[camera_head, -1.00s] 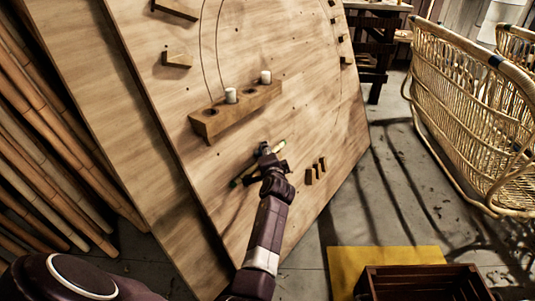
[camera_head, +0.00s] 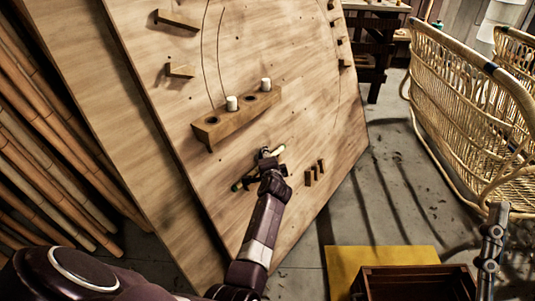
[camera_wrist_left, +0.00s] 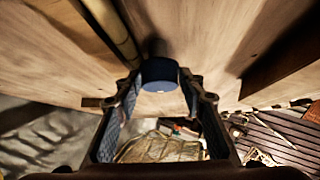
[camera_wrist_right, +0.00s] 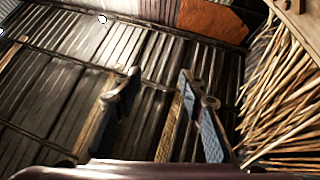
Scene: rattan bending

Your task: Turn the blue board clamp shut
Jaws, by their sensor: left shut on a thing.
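The blue clamp knob (camera_wrist_left: 159,74) is a dark blue round cap at the board's face in the left wrist view. My left gripper (camera_wrist_left: 160,88) is shut on it, one finger on each side. In the head view the left gripper (camera_head: 267,160) is at the lower part of the large wooden board (camera_head: 300,100) and hides most of the knob. A short rattan rod (camera_head: 238,186) lies against the board behind the gripper; it also shows in the left wrist view (camera_wrist_left: 112,30). My right gripper (camera_wrist_right: 158,78) is open and empty, away from the board.
A wooden ledge (camera_head: 208,131) with two white pegs is above my left gripper; small wooden blocks (camera_head: 314,174) are to its right. A wooden crate (camera_head: 415,283) stands on a yellow mat (camera_head: 345,260). Woven rattan furniture (camera_head: 470,110) stands at right, bamboo poles (camera_head: 60,140) at left.

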